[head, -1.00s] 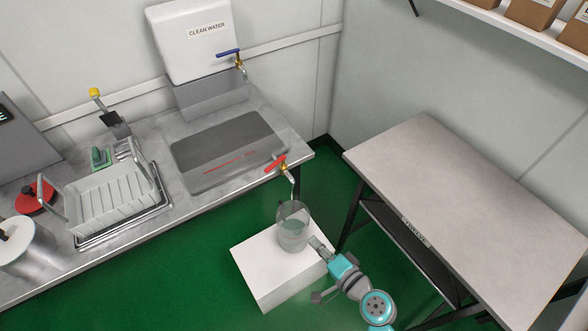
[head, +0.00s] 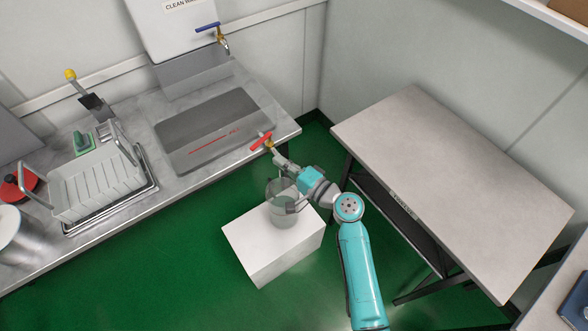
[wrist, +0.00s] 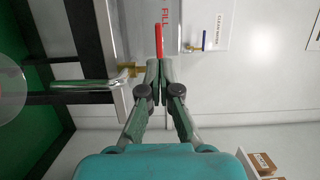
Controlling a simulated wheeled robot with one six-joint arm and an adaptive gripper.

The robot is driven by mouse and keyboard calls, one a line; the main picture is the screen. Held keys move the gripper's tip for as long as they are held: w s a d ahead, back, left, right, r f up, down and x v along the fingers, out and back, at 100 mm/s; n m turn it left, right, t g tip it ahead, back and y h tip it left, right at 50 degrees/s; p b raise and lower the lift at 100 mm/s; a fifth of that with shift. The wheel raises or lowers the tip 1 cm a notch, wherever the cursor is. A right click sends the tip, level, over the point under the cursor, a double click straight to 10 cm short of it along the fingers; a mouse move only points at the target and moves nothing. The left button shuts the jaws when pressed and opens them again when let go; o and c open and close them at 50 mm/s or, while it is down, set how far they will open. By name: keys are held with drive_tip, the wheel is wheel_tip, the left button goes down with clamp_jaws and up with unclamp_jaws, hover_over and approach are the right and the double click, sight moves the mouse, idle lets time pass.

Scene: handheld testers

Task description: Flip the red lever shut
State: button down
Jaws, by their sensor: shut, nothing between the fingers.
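The red lever (head: 261,141) sits on a brass tap at the front right corner of the sink counter. In the wrist view the red lever (wrist: 159,42) stands just beyond my fingertips, with the brass valve body (wrist: 130,70) to its left. My gripper (head: 279,155) is shut and empty, its tips beside the tap; they also show in the wrist view (wrist: 159,66). The tips look very close to the lever's base, but I cannot tell whether they touch. A clear container (head: 284,205) stands on a white block below the tap, partly hidden by my arm.
The sink basin (head: 215,125) is behind the tap. A blue-handled tap (head: 213,30) is on the clean water tank above. A dish rack (head: 95,185) stands on the counter's left. A grey table (head: 450,180) is at right. Green floor lies open in front.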

sight(256, 147)
drive_tip(key=x, duration=0.6)
drive_tip(key=shift+w+a, duration=0.1)
drive_tip(key=shift+a, duration=0.05)
drive_tip(key=shift+w+a, duration=0.2)
drive_tip(key=shift+a, duration=0.75)
drive_tip(key=shift+d, duration=0.1)
